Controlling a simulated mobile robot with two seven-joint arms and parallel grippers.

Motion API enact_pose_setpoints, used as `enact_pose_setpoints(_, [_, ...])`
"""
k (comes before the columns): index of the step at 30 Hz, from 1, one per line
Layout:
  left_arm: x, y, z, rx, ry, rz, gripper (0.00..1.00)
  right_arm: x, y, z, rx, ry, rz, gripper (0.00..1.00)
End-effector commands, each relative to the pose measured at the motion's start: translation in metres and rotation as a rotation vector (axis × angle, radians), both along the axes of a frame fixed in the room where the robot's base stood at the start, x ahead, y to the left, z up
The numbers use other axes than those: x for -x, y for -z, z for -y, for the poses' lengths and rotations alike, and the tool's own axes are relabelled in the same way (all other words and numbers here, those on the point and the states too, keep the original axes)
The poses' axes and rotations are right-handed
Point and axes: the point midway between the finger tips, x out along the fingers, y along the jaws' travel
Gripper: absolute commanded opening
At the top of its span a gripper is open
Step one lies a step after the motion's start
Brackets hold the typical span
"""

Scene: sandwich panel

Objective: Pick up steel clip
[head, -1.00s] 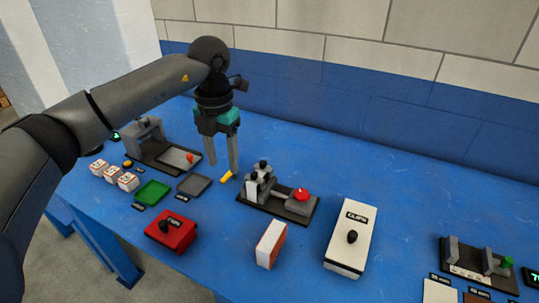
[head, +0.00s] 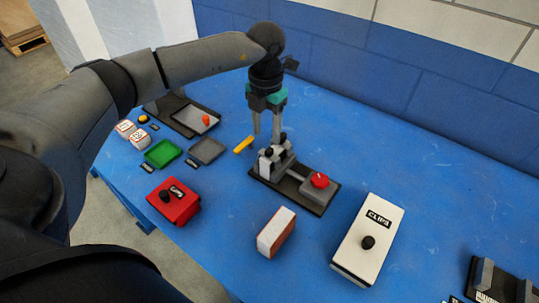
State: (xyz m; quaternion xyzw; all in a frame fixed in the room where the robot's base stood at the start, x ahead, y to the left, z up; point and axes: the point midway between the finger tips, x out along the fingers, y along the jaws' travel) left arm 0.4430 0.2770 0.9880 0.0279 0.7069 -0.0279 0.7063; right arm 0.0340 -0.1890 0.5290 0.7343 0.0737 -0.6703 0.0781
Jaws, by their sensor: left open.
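I cannot make out a loose steel clip. A white box labelled CLIPS (head: 377,222), with a black knob on its lid, stands at the lower right; what is inside is hidden. My left gripper (head: 266,137) points down with its two grey fingers apart and nothing visible between them. Its tips are just behind the grey blocks of a black-based fixture with a red button (head: 319,181). Whether they touch it I cannot tell. My right gripper is out of view.
A yellow piece (head: 243,145) lies just left of the gripper. A red box (head: 174,200), a white-and-orange carton (head: 277,232), a green tray (head: 163,153) and a grey tray (head: 207,151) are nearby.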

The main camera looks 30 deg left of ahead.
Motion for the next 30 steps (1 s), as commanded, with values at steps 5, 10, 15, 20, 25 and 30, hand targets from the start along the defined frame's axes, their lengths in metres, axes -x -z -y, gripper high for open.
enact_pose_setpoints(5, [0.0,0.013,0.0,0.001,0.0,0.0,0.55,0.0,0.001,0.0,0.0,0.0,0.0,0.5])
enact_pose_setpoints(10, [-0.005,0.033,0.002,0.0,-0.001,-0.002,0.55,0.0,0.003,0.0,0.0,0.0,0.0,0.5])
enact_pose_setpoints(15, [-0.007,0.057,0.002,0.0,-0.001,-0.002,0.55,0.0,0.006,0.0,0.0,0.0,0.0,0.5])
enact_pose_setpoints(20, [-0.007,0.064,0.002,0.0,0.0,0.001,0.55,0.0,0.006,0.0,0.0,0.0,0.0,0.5])
enact_pose_setpoints(25, [-0.007,0.064,0.002,0.0,0.0,0.001,0.55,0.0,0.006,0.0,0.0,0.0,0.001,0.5])
enact_pose_setpoints(30, [-0.007,0.063,0.002,0.0,0.0,0.001,0.36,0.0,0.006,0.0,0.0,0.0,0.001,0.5])
